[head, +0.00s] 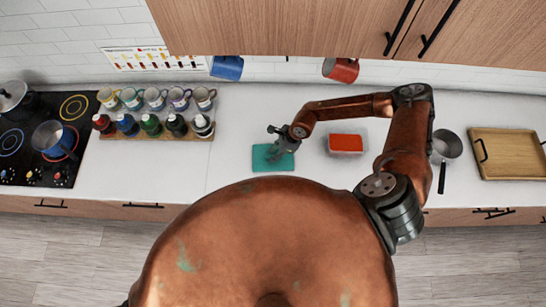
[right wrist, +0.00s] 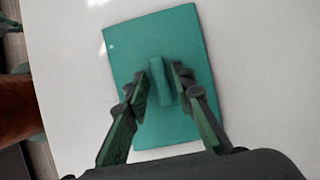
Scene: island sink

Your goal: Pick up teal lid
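The teal lid (head: 272,159) lies flat on the white counter in the head view. It is a rectangle with a raised bar handle in its middle. In the right wrist view the lid (right wrist: 180,40) fills the upper centre. My right gripper (head: 277,141) is over the lid. In the right wrist view its two fingers (right wrist: 161,86) are open, one on each side of the handle (right wrist: 161,80). Small gaps seem to show between the fingers and the handle, though contact is hard to tell.
A clear container with red contents (head: 346,144) stands right of the lid. Farther right are a saucepan (head: 446,147) and a wooden tray (head: 508,155). Mugs and bottles on a rack (head: 150,134) and a stove (head: 40,150) are at left. Counter (head: 235,120) around the lid is clear.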

